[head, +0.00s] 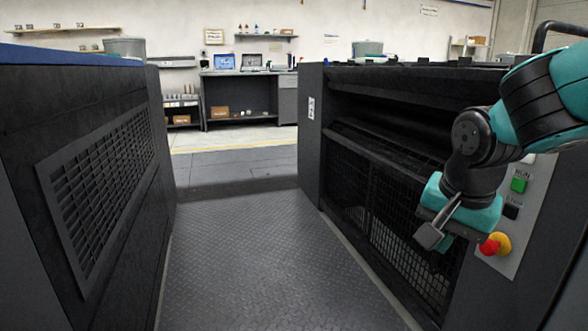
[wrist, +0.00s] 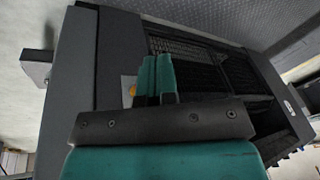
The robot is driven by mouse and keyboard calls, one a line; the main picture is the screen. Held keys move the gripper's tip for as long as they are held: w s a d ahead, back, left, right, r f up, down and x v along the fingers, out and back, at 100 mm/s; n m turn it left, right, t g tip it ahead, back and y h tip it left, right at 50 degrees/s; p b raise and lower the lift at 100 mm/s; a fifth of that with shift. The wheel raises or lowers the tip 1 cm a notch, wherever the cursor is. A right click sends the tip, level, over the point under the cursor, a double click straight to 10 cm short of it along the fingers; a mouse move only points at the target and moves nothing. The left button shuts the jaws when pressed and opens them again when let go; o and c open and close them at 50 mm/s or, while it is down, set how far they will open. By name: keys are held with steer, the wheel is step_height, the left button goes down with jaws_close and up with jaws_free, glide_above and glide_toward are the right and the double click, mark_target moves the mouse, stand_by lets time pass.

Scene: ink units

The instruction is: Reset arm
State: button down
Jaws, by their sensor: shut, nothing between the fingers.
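My arm reaches in from the right in the head view, teal and dark grey, bent downward at the wrist. My gripper (head: 432,236) points down and to the left, in front of the dark machine on the right. Its fingers are shut and empty. In the wrist view the gripper (wrist: 157,78) shows as teal fingers side by side, with the machine (wrist: 215,75) and its mesh panels beyond. The control panel (head: 527,205) is just right of my gripper, with a green button (head: 519,184), a black button (head: 511,211) and a red emergency knob on yellow (head: 494,244).
A dark ink unit with a vent grille (head: 102,184) stands on the left. The tread-plate walkway (head: 250,255) between the machines is clear. A workbench (head: 238,100) with screens and boxes stands at the back wall. Shelves hang above it.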

steer(key=s+a+r+n+g+y+p, duration=0.15)
steer(key=s+a+n, duration=0.25)
steer(key=s+n, duration=0.45)
steer(key=s+a+n+g+y+p, duration=0.1)
steer(key=s+a+n+g+y, duration=0.2)
steer(key=s+n, duration=0.55)
step_height(320, 180, up, 36)
steer(key=a+m+t+p, duration=0.1)
steer(key=m+p, duration=0.1)
steer(key=p, duration=3.3)
steer(key=shift+s+r+p, duration=0.2)
steer(key=shift+s+p, duration=0.2)
steer(key=shift+s, duration=0.05)
